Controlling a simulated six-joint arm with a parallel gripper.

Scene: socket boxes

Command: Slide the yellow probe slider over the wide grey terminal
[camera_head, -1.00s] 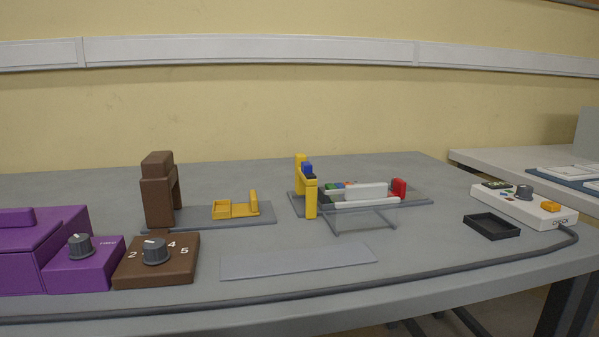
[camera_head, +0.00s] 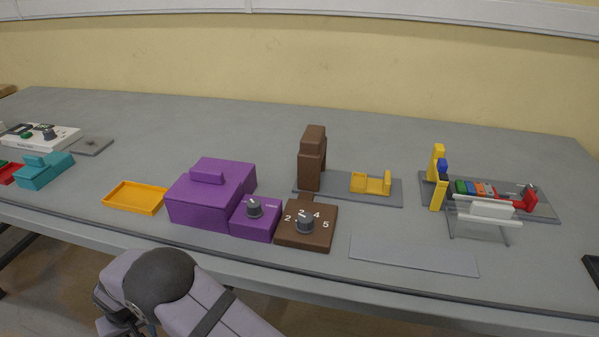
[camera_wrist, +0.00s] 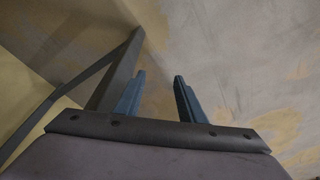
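A yellow upright piece (camera_head: 438,178), likely the probe slider, stands at the left end of a grey base plate (camera_head: 545,208) at the right of the table. A blue part sits against it. A row of small coloured blocks (camera_head: 475,188) runs to its right, partly behind a white bar. I cannot tell surely which block is the wide grey terminal. My gripper (camera_wrist: 159,75) shows in the wrist view with two blue fingers apart and nothing between them. My arm shows at the bottom of the head view, away from the base plate; its fingertips are not visible there.
A white bar on a wire stand (camera_head: 485,210) is in front of the blocks. A brown tower (camera_head: 312,160), a yellow-orange holder (camera_head: 371,183), a brown dial box (camera_head: 306,226) and a purple box (camera_head: 210,193) stand to the left. A flat grey strip (camera_head: 413,255) lies in front.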

